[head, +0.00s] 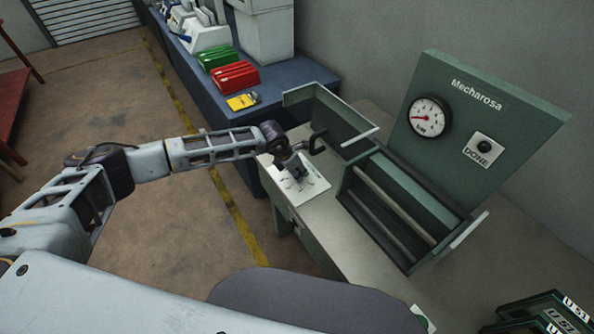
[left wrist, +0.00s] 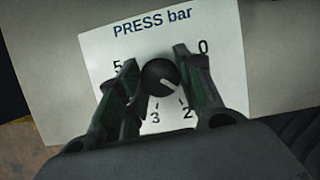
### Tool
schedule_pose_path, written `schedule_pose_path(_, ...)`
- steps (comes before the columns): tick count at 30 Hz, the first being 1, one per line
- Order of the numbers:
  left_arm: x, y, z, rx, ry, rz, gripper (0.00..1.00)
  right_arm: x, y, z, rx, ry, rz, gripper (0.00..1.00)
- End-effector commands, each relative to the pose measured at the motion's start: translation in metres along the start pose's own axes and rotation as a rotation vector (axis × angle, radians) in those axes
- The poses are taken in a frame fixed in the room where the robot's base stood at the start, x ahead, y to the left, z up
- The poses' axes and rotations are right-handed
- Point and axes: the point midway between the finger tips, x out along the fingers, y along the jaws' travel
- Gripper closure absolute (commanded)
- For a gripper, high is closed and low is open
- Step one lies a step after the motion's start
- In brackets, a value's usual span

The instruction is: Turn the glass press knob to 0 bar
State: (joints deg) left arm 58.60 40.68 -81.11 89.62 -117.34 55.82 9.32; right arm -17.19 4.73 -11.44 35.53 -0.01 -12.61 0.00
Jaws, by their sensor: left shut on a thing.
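The black press knob (left wrist: 158,77) sits on a white plate headed "PRESS bar" (left wrist: 108,50), with a scale around it. My left gripper (left wrist: 157,64) is shut on the knob, one finger on each side. The knob's white mark points down and right, to the 2 side of the scale and away from the 0 at upper right. My right finger covers the scale between 0 and 2. In the head view my left gripper (head: 296,168) is over the plate (head: 317,182) and hides the knob. My right gripper is not in view.
The green press (head: 448,190) stands right of the plate, with a round gauge (head: 430,117) and a DONE button (head: 484,144). Red boxes (head: 236,77) stand on the blue bench behind.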

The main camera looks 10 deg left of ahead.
Motion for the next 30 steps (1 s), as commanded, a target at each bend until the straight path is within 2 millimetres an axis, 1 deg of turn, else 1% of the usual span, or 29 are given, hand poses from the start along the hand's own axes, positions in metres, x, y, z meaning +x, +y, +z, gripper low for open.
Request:
schedule_pose_path(11, 0.001, 0.000, 0.000, -0.195, -0.002, 0.082, 0.88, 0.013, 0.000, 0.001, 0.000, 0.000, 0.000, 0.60)
schedule_pose_path(21, 0.002, -0.002, 0.001, -0.376, -0.004, 0.157, 0.88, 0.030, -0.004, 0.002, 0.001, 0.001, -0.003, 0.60)
schedule_pose_path(30, 0.001, -0.002, 0.001, -0.496, -0.002, 0.207, 0.88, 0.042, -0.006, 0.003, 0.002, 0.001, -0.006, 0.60)
